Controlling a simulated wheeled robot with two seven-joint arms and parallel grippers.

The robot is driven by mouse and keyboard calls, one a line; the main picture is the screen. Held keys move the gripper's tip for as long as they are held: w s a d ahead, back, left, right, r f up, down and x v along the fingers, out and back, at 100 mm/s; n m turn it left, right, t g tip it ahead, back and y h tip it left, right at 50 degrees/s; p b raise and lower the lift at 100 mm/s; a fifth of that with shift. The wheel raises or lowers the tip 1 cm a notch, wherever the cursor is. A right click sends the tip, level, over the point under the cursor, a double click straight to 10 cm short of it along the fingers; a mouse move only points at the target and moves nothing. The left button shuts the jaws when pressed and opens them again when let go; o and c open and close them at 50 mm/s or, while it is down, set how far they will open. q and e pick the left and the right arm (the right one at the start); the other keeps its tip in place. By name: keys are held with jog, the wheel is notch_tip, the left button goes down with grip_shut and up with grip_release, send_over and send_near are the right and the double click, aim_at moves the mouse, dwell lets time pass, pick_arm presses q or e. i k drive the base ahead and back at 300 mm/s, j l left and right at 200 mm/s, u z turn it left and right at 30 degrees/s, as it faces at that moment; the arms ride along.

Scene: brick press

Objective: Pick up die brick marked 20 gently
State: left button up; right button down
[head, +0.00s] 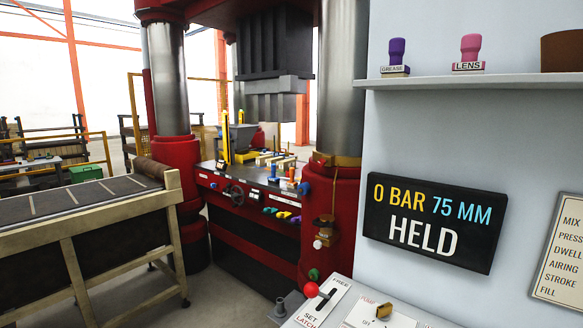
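No brick with a readable 20 shows in the head view. The red press (245,190) stands in the middle distance. Several small things lie on its bed, among them pale blocks (272,158) and a yellow upright piece (226,137). They are too small for any marking to be read, so I cannot tell whether one is the die brick. The dark press ram (275,45) hangs above the bed with a gap below it. Neither of my grippers is in view.
A pale wall at the right carries a display (433,223) reading 0 BAR 75 MM HELD and a shelf (470,80) with stamps. A control panel (350,310) with a red-knobbed lever (312,290) is at the bottom.

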aim_at(261, 162)
jog(key=i+j+z, duration=0.15)
jog(key=j, duration=0.25)
jog(key=i+j+z, duration=0.15)
jog(key=j, duration=0.3)
jog(key=i+j+z, duration=0.1)
jog(key=j, duration=0.35)
jog(key=i+j+z, duration=0.15)
jog(key=j, duration=0.35)
jog(key=i+j+z, duration=0.15)
jog(key=j, duration=0.3)
jog(key=k, duration=0.05)
